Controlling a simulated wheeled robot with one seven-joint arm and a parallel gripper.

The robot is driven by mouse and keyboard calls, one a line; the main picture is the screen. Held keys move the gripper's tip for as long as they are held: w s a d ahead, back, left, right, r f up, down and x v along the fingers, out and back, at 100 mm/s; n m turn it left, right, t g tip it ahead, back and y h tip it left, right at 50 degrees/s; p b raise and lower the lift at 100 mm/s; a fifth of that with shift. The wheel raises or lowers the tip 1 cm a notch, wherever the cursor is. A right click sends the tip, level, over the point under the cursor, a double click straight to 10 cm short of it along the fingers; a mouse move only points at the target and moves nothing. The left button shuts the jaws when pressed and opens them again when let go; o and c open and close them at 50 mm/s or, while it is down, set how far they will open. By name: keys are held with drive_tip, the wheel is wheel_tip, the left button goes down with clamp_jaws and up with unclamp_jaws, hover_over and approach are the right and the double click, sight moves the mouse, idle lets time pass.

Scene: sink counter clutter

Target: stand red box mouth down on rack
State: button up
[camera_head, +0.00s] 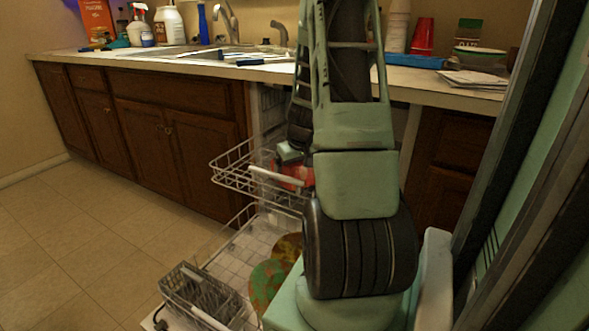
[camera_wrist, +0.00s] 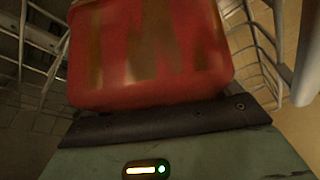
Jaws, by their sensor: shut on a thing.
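The red box (camera_wrist: 150,55) fills the upper middle of the wrist view, close to the camera, with brownish stains on its side. My gripper (camera_wrist: 160,118) is shut on it. In the head view a part of the red box (camera_head: 296,174) shows at the upper rack, mostly hidden behind my arm. The upper dishwasher rack (camera_head: 232,172) is white wire and pulled out. Its wires also show on both sides of the box in the wrist view (camera_wrist: 262,50). Which way the mouth faces, and whether the box touches the rack, I cannot tell.
The lower rack (camera_head: 235,245) is pulled out below, with a grey cutlery basket (camera_head: 200,292) and green and brown plates (camera_head: 268,280). The counter (camera_head: 190,60) above holds bottles, a red cup (camera_head: 422,37) and a bowl. The floor at left is clear.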

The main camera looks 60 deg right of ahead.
drive_tip(key=shift+w+a+f, duration=0.15)
drive_tip(key=shift+a+f, duration=0.15)
drive_tip(key=o, duration=1.2)
drive_tip(key=shift+o, duration=0.2)
drive_tip(key=shift+d+r, duration=0.1)
drive_tip(key=shift+r, duration=0.15)
drive_tip(key=p+v, duration=0.4)
drive_tip(key=v, duration=1.3)
drive_tip(key=shift+p, duration=0.35)
drive_tip(key=shift+w+d, duration=0.1)
